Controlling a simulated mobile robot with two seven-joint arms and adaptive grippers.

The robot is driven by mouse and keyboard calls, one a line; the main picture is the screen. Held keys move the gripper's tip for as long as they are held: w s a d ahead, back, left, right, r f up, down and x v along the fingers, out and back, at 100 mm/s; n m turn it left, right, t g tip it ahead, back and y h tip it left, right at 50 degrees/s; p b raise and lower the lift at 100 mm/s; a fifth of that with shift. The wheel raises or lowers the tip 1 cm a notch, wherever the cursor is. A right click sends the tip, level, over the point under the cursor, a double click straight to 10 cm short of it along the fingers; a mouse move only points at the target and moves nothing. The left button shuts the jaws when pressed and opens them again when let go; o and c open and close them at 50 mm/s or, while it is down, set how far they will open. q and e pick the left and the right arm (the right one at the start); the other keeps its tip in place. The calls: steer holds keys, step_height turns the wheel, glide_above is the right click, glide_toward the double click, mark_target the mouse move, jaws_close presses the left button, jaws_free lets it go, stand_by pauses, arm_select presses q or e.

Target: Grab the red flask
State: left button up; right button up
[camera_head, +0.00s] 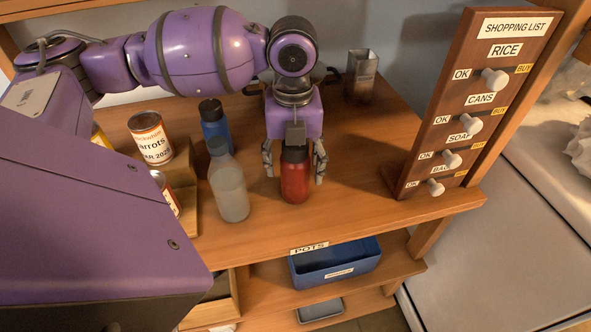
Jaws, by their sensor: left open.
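The red flask (295,180) stands upright on the wooden shelf top, near its front edge, with a dark cap. My left gripper (295,172) is over it from behind and above, with one finger on each side of the flask. The fingers are spread, and gaps show between them and the flask's sides. The gripper's palm hides part of the flask's top. My right gripper is not in view.
A clear grey bottle (229,190) and a blue flask (214,125) stand just left of the gripper. Cans (150,138) are farther left. A metal container (361,75) stands at the back. A shopping-list board (425,150) rises at right. A blue bin (335,265) sits below.

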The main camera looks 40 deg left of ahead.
arm_select(q)
steer(key=shift+f, duration=1.4)
steer(key=c, duration=1.5)
